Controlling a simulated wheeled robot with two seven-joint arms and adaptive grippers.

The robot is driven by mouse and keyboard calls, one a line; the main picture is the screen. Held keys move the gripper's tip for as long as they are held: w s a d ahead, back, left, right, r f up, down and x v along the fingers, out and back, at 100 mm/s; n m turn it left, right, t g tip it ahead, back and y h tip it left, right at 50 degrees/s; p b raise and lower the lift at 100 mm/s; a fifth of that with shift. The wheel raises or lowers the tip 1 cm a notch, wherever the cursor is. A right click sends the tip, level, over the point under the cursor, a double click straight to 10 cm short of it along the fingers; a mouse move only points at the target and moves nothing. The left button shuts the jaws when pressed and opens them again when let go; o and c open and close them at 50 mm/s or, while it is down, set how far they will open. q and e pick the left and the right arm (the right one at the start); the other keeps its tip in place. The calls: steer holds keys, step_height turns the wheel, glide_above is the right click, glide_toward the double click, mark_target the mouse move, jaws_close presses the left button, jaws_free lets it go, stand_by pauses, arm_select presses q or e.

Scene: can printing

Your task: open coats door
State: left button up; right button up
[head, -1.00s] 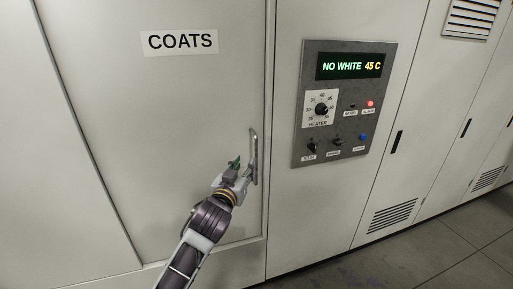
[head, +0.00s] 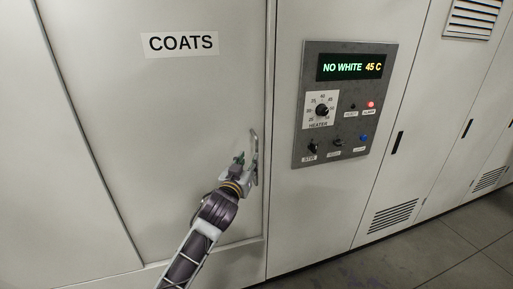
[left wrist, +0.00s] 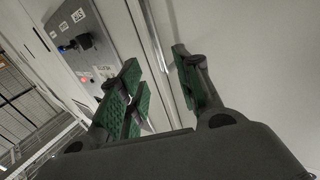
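The COATS door (head: 160,120) is a large pale grey panel that sits flush in its frame and looks shut. Its label (head: 180,43) is near the top. A vertical metal bar handle (head: 255,150) is near the door's right edge. My left gripper (head: 241,160) is at the handle, just left of it in the head view. In the left wrist view the left gripper (left wrist: 158,65) has its green-padded fingers spread apart. A pale metal strip shows between them, but contact with the handle cannot be told. My right gripper is not in view.
A control panel (head: 342,110) with a lit display reading NO WHITE 45 C, a heater dial and switches is on the cabinet right of the door. More cabinet doors with vents (head: 393,215) continue to the right. The floor (head: 430,255) there is clear.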

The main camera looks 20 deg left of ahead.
mark_target(256, 148)
arm_select(q)
steer(key=w+p, duration=0.1)
steer(key=w, duration=0.4)
steer(key=shift+w, duration=0.35)
steer(key=shift+w+p, duration=0.35)
steer(key=shift+w, duration=2)
jaws_close()
